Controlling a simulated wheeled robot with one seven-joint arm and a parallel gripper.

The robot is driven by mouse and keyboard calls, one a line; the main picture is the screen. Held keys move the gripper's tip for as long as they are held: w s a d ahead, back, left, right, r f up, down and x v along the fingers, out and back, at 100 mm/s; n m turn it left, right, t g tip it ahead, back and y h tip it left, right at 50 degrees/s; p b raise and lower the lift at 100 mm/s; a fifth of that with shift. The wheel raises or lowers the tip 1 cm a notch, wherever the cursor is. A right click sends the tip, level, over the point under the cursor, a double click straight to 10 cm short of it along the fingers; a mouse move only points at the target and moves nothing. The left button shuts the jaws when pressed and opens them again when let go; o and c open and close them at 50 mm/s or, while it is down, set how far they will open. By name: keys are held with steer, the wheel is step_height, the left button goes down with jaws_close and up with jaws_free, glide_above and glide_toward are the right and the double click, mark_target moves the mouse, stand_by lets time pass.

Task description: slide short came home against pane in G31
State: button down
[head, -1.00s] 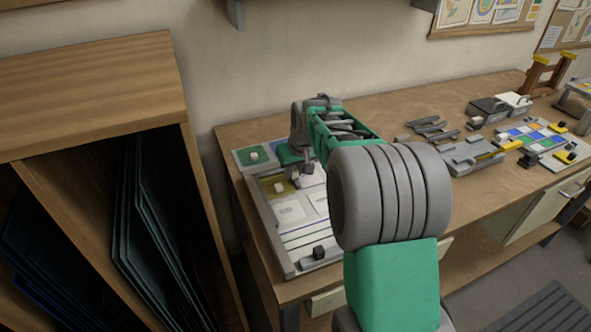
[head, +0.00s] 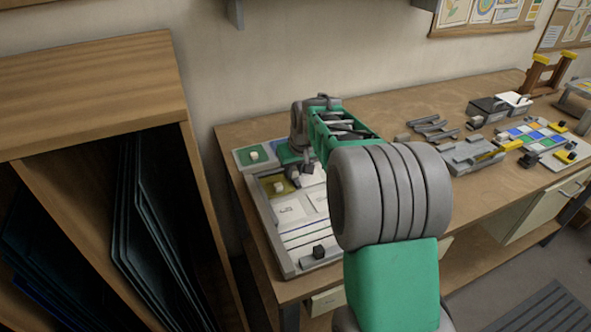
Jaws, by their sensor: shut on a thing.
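The grey framed board (head: 291,268) lies at the left end of the bench. In its far left part lies an olive pane (head: 268,183) with a small pale block on it. My gripper (head: 296,181) is low over the board, just right of this pane. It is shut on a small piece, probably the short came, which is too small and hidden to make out. Whether the piece touches the pane cannot be told. Pale marked cells and strips (head: 297,233) fill the nearer part of the board. The label G31 cannot be read.
Green and blue panes (head: 243,160) lie behind the board. A black knob (head: 319,251) sits at its near edge. Grey bars (head: 430,125), a grey fixture (head: 475,155) and a coloured tile panel (head: 540,137) are at right. A wooden rack (head: 95,90) stands at left.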

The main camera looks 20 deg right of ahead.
steer(key=shift+a, duration=0.55)
stand_by(0.6)
steer(key=c, duration=1.5)
jaws_free()
steer(key=shift+a, duration=0.1)
steer(key=o, duration=0.3)
step_height(320, 180, up, 7)
steer(key=p, duration=0.4)
steer(key=shift+s, duration=0.1)
